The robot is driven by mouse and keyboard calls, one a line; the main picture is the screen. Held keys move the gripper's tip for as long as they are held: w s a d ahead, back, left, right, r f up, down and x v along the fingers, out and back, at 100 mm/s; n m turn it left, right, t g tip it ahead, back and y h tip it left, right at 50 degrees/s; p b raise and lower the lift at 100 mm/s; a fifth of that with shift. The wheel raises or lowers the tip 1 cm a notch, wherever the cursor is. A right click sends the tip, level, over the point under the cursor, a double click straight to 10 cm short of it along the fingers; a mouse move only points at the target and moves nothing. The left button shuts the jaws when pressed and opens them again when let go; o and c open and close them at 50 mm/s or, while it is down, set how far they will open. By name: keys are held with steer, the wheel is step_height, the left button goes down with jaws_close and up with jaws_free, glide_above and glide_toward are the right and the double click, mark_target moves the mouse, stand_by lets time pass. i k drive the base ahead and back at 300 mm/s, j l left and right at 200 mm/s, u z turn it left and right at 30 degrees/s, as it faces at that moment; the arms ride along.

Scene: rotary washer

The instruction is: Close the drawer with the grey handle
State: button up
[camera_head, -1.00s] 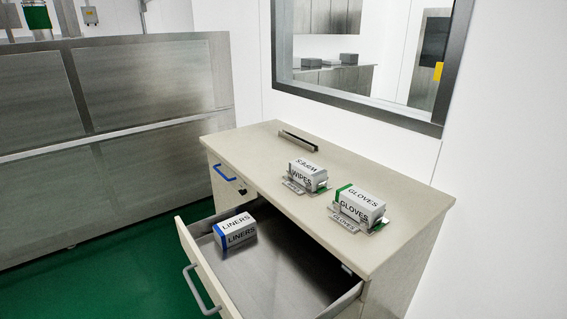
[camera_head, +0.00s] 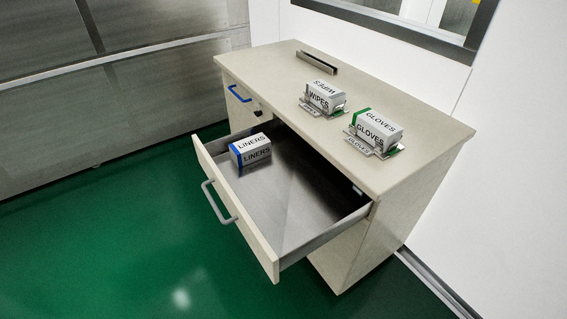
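The drawer with the grey handle (camera_head: 219,202) stands pulled out from the front of a beige cabinet (camera_head: 420,163). Its beige front panel (camera_head: 255,238) faces the lower left. Its metal bottom (camera_head: 290,205) is mostly bare. A white box marked LINERS (camera_head: 250,149), with a blue end, lies inside near the left wall. My gripper is not in the view.
On the cabinet top stand a WIPES box (camera_head: 324,96) and a GLOVES box (camera_head: 375,129) in metal holders, and a dark slotted bar (camera_head: 317,62). A blue-handled drawer (camera_head: 239,93) is shut. Green floor (camera_head: 120,240) is clear before the cabinet. Steel panels (camera_head: 80,100) stand left.

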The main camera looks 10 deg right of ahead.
mark_target(286, 204)
steer(key=i+l+u, duration=0.15)
steer(key=u, duration=0.2)
steer(key=l+u, duration=0.35)
steer(key=i, duration=0.05)
